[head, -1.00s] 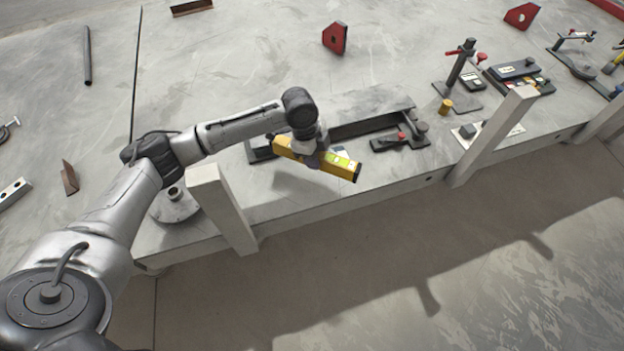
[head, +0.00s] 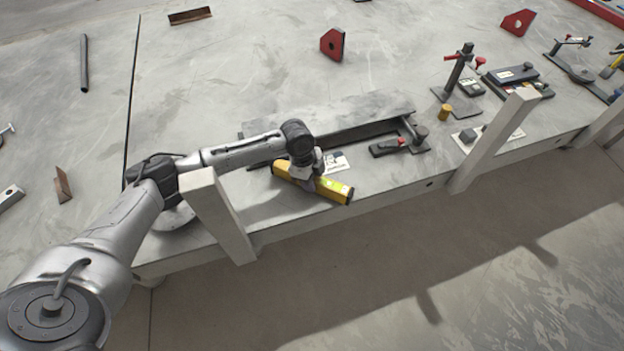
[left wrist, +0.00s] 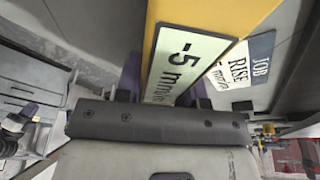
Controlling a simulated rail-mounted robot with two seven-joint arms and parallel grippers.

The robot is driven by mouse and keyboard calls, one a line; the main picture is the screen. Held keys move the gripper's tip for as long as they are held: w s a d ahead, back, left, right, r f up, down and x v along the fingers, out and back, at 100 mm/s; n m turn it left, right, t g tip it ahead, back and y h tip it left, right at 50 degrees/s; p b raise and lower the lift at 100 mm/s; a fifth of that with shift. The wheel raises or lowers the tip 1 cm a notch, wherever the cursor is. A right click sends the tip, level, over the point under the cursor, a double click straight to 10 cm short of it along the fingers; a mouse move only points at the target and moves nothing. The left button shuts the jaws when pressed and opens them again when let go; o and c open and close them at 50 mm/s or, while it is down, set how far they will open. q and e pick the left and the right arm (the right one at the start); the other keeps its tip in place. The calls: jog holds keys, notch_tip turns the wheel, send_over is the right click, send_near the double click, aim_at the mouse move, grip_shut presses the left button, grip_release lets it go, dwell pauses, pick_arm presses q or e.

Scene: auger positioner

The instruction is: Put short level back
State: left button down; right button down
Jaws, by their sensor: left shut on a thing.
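The short level is a yellow bar (head: 333,188) with dark ends and a pale label, near the front edge of the grey table. My left gripper (head: 307,182) is shut on it around its middle. In the left wrist view the yellow level (left wrist: 215,18) fills the upper middle, with a label reading "-5 mm/m" facing the camera. I cannot tell whether the level touches the tabletop. A white card (head: 336,162) lies just behind it; in the left wrist view this card (left wrist: 243,70) reads "JOB RISE" and "5 mm/m". My right gripper is out of view.
A long dark channel or beam (head: 360,131) lies behind the level, with a dark clamp-like block (head: 396,147) to the right. A pale post (head: 217,215) stands close by my left arm, another (head: 493,138) farther right. Red angle blocks (head: 332,44) stand behind on open surface.

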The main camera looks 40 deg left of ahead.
pick_arm(q)
jog(key=shift+w, duration=0.1)
jog(key=c, duration=0.7)
grip_release()
jog(key=shift+f, duration=0.1)
jog(key=shift+c, duration=0.2)
jog(key=shift+r, duration=0.3)
jog(key=p+v, duration=0.3)
jog(key=v, duration=0.8)
jog(key=shift+r, duration=0.4)
